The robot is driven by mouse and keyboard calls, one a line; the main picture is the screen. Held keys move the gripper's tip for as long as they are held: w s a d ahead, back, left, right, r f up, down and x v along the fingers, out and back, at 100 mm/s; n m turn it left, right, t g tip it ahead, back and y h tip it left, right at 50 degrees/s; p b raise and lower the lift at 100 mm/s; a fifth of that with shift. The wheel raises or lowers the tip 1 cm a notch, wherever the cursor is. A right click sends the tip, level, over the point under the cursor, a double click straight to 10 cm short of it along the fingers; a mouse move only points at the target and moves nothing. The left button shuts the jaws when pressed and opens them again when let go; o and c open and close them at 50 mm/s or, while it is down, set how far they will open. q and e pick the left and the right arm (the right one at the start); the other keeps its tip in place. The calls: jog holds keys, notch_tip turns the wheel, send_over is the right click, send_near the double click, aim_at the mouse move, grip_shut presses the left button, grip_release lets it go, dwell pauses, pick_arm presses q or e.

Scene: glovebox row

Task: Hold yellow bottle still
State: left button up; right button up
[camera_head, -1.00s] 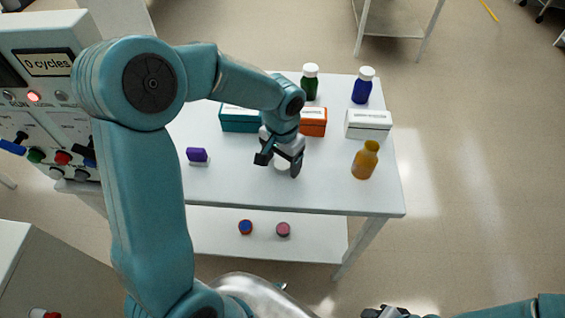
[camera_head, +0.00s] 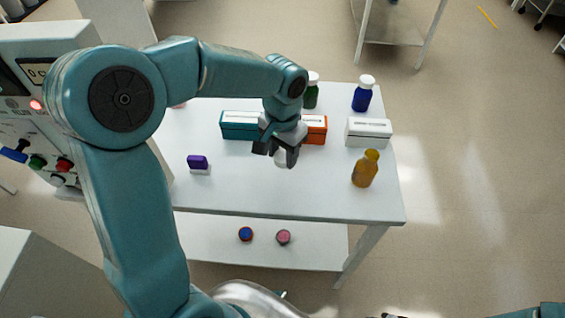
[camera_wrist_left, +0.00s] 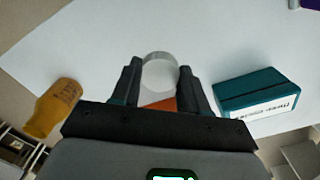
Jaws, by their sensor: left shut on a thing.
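The yellow bottle (camera_head: 364,172) stands upright near the right edge of the white table (camera_head: 320,192). No white cap shows on its neck. It also shows in the left wrist view (camera_wrist_left: 52,108), left of my fingers. My left gripper (camera_head: 279,157) is apart from the bottle, to its left, above the middle of the table. It is shut on a round white thing (camera_head: 283,159) that looks like a cap, seen between the fingertips in the left wrist view (camera_wrist_left: 160,73). Of my right gripper, only a dark sliver (camera_head: 392,316) shows at the bottom edge.
A teal box (camera_head: 240,125), an orange box (camera_head: 315,129) and a white box (camera_head: 368,132) stand behind. Green (camera_head: 311,95) and blue (camera_head: 362,95) white-capped bottles are at the back. A small purple item (camera_head: 197,163) lies left. The table front is clear.

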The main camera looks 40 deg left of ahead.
aim_at(283, 156)
pick_arm(q)
notch_tip(283, 156, up, 14)
jog(key=p, duration=0.1)
